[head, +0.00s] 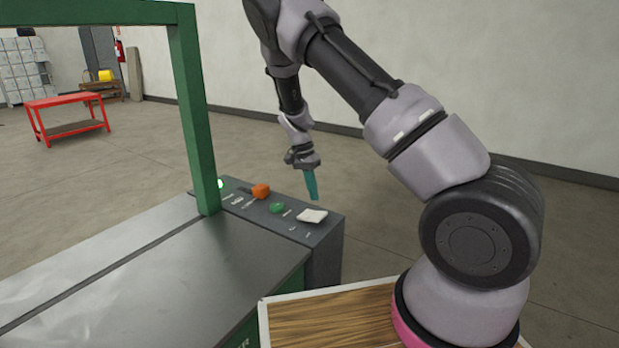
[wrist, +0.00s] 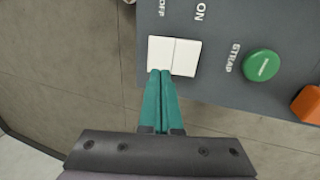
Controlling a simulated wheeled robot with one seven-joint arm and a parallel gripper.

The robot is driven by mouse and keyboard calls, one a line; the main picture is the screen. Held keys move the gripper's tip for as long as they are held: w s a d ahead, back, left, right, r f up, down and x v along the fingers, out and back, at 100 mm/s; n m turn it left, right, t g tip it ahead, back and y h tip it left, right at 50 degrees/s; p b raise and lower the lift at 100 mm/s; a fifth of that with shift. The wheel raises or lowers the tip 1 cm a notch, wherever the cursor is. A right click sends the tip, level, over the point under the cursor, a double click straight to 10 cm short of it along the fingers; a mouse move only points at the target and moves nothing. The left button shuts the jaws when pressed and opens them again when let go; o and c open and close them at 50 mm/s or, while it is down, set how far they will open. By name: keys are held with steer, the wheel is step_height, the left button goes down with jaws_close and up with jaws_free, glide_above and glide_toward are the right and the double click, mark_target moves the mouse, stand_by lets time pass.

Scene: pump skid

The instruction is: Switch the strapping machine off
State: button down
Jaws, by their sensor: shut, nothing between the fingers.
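The strapping machine (head: 160,262) has a green arch and a grey control panel on its right side in the head view. A white rocker switch (head: 312,215) sits at the near end of the panel. In the wrist view the switch (wrist: 174,55) has two halves, with OFF printed by the left half and ON by the right. My gripper (head: 312,197) has teal fingers, shut and empty, pointing down by the panel. In the wrist view its fingertips (wrist: 161,72) overlap the switch's lower edge near the middle; I cannot tell whether they touch.
A green STRAP button (wrist: 262,65) and an orange knob (head: 261,191) are further along the panel. A small green light (head: 220,184) is by the arch. A red table (head: 66,102) stands far back. The floor behind the panel is clear.

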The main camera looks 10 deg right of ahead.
mark_target(317, 214)
steer(key=x, duration=0.5)
stand_by(0.3)
steer(key=shift+s+d+f+y, duration=0.15)
steer(key=shift+d+y, duration=0.05)
steer(key=shift+y, duration=0.1)
steer(key=shift+t, duration=0.3)
steer(key=shift+a, duration=0.25)
steer(key=shift+w+a, duration=0.45)
steer(key=shift+w, duration=0.15)
